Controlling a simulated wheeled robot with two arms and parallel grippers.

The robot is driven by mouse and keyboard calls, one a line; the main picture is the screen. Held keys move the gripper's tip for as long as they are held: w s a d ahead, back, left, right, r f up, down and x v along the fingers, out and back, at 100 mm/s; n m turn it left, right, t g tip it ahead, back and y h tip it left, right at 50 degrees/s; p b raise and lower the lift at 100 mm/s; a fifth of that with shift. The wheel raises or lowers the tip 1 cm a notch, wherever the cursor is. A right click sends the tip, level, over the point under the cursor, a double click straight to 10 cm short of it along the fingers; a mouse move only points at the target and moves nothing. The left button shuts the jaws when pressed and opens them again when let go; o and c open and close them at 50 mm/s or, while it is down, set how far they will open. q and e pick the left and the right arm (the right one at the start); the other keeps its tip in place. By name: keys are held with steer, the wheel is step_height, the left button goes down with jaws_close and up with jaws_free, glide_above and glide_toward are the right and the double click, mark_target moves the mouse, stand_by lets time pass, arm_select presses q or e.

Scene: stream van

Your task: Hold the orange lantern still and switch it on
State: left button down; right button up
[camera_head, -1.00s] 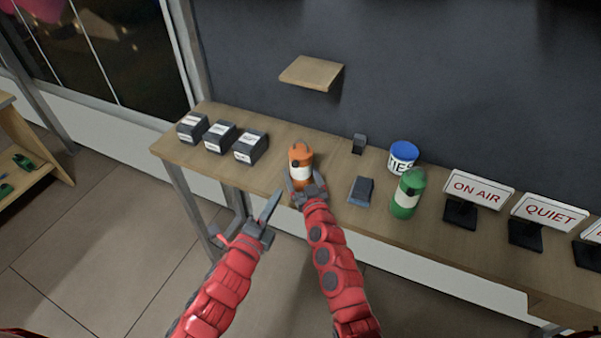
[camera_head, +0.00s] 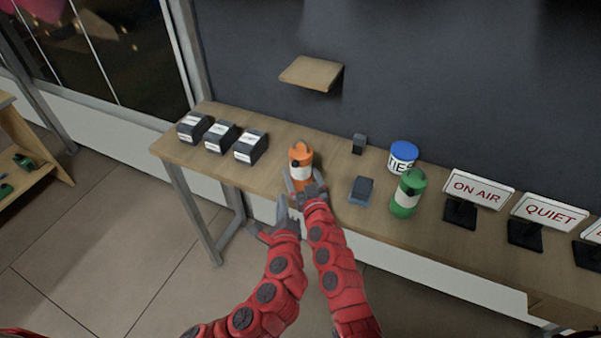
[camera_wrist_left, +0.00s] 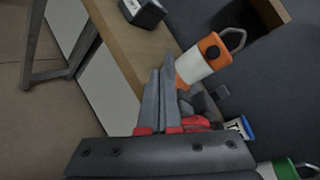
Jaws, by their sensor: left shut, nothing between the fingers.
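The orange lantern (camera_head: 300,157), with a white band, stands upright near the front edge of the table. In the left wrist view the lantern (camera_wrist_left: 194,72) shows a dark round button on its orange top and a grey wire handle. My right gripper (camera_head: 304,184) has its fingers on both sides of the lantern's lower part and appears closed on it. My left gripper (camera_head: 283,204) is shut and empty, just in front of the table edge, below and left of the lantern. In the left wrist view the left fingertips (camera_wrist_left: 163,72) point up beside the lantern, apparently just short of it.
The wooden table (camera_head: 275,180) carries dark labelled boxes (camera_head: 220,138) on the left. Right of the lantern are a dark blue-grey block (camera_head: 361,190), a green lantern (camera_head: 407,193), a blue-lidded tin (camera_head: 403,157) and an ON AIR sign (camera_head: 478,191). A small shelf (camera_head: 311,73) hangs above.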

mark_target(295, 175)
arm_select(q)
steer(key=s+r+n+y, duration=0.3)
steer(key=r+y, duration=0.2)
steer(key=shift+w+d, duration=0.5)
steer(key=shift+w, duration=0.75)
steer(key=shift+w+d, duration=0.55)
steer(key=shift+w, duration=0.75)
steer(key=shift+w+d, duration=0.5)
steer(key=shift+w, duration=0.75)
steer(key=shift+w+d+r, duration=0.1)
steer(key=shift+w, duration=0.05)
steer(key=shift+w+d, duration=0.1)
steer(key=shift+w, duration=0.15)
steer(key=shift+s, duration=0.15)
steer(key=shift+s+a, duration=0.2)
steer(key=shift+s, duration=0.05)
